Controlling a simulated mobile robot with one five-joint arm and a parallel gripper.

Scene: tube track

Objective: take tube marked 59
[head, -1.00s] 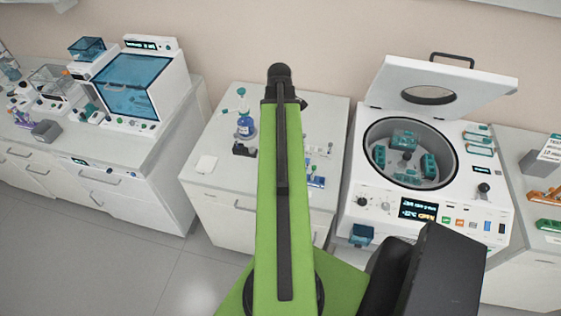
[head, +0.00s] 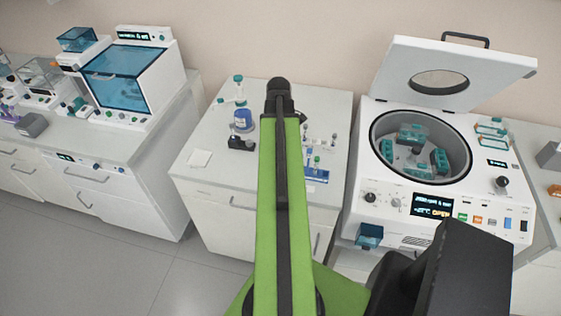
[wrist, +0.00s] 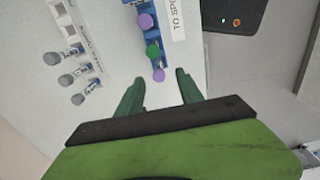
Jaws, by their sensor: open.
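In the wrist view, a blue rack (wrist: 143,38) holds a tube with a purple cap (wrist: 146,21), one with a green cap (wrist: 152,50) and another with a purple cap (wrist: 158,75). A card reading "TO SPIN" (wrist: 175,18) is beside the rack. My gripper (wrist: 160,84) is open and empty, its fingers either side of the line of the nearest purple cap, close to it. No tube number is readable, so I cannot tell which is 59. In the head view the blue rack (head: 316,175) sits right of my arm; my gripper's fingers are not visible there.
A white rack (wrist: 75,30) with several grey-capped tubes stands left of the blue one. A centrifuge (head: 385,225) with its lid up is to the right. A dark device (wrist: 225,14) is at upper right.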

